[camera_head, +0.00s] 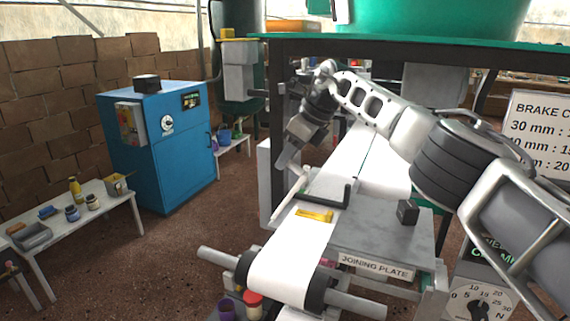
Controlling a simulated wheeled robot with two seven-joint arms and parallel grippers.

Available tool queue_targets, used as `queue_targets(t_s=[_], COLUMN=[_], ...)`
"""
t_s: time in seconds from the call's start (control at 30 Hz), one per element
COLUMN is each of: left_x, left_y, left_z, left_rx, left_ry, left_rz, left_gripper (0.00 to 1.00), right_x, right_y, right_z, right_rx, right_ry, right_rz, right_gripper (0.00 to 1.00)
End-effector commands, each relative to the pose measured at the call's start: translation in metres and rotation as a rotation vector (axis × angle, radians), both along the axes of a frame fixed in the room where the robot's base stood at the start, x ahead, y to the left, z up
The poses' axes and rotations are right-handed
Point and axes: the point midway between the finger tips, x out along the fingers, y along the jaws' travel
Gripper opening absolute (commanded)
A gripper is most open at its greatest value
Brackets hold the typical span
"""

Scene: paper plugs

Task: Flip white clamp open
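A long pale bar that looks like the white clamp (289,199) lies slantwise along the left edge of the white paper strip (290,255). My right gripper (284,161) reaches in from the right over the machine and points down and left. Its tip appears just above and left of the bar's far end; I cannot tell if they touch. Its fingers overlap from this side, so the opening is unclear. My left gripper does not show.
The joining plate (376,238) carries a small black block (407,212). A roller (312,288) is at the near end. A blue cabinet (162,150) and a white table (104,210) stand at left. Brown floor lies open between.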

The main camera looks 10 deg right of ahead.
Motion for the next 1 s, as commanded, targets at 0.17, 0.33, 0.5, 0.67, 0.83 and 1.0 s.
queue_targets(t_s=[0.17,0.33,0.5,0.67,0.83,1.0], left_x=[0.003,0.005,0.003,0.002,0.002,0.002], left_y=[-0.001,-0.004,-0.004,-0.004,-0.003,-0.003], left_z=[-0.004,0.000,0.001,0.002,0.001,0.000], left_rx=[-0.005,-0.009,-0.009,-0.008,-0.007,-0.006], left_ry=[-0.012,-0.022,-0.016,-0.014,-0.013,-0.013], left_rz=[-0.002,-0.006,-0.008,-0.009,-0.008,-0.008], left_gripper=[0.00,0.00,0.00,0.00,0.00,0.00], right_x=[-0.012,-0.024,-0.033,-0.038,-0.040,-0.040], right_y=[-0.018,-0.034,-0.046,-0.053,-0.055,-0.055], right_z=[0.036,0.074,0.103,0.118,0.122,0.122], right_rx=[0.000,0.000,0.001,0.000,0.000,0.000], right_ry=[-0.005,-0.005,-0.003,0.000,0.000,0.000], right_rz=[-0.002,-0.002,-0.001,-0.001,-0.001,0.000], right_gripper=[0.34,0.34,0.34,0.34,0.34,0.34])
